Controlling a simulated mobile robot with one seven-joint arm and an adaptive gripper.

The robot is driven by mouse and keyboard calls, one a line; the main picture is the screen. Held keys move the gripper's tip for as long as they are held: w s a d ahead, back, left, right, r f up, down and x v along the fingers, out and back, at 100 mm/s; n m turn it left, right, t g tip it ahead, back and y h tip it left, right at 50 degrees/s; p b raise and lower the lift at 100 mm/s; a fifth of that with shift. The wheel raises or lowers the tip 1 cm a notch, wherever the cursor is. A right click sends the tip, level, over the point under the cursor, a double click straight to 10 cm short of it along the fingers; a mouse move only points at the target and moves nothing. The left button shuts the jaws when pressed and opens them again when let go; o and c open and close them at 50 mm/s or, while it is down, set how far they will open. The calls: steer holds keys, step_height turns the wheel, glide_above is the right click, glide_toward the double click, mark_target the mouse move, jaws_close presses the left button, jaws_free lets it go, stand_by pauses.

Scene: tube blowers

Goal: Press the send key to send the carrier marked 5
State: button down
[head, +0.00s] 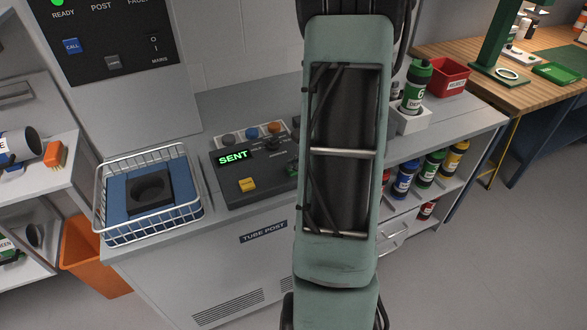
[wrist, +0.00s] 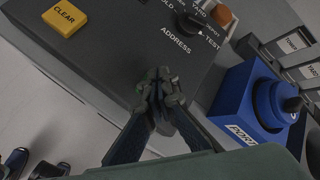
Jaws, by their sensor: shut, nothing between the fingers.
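The grey control console (head: 240,195) stands on the counter, and its display (head: 233,157) reads SENT in green. A yellow key (head: 247,184) sits below the display; in the wrist view this key (wrist: 64,17) reads CLEAR. A small part of a green key (head: 291,171) shows beside my arm, mostly hidden. In the wrist view my gripper (wrist: 160,88) is shut and empty, with its fingertips at the console's face near the word ADDRESS. They cover what lies beneath, so contact cannot be told. I see no carrier marked 5.
A wire basket (head: 148,195) with a dark block stands left of the console. A green carrier (head: 413,88) stands in a white holder to the right, with several carriers on the shelf below. A blue port (wrist: 258,105) is right of my gripper in the wrist view.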

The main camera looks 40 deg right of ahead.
steer(key=shift+r+p, duration=0.4)
steer(key=shift+r, duration=0.4)
steer(key=shift+r+p, duration=1.6)
steer(key=shift+r, duration=0.95)
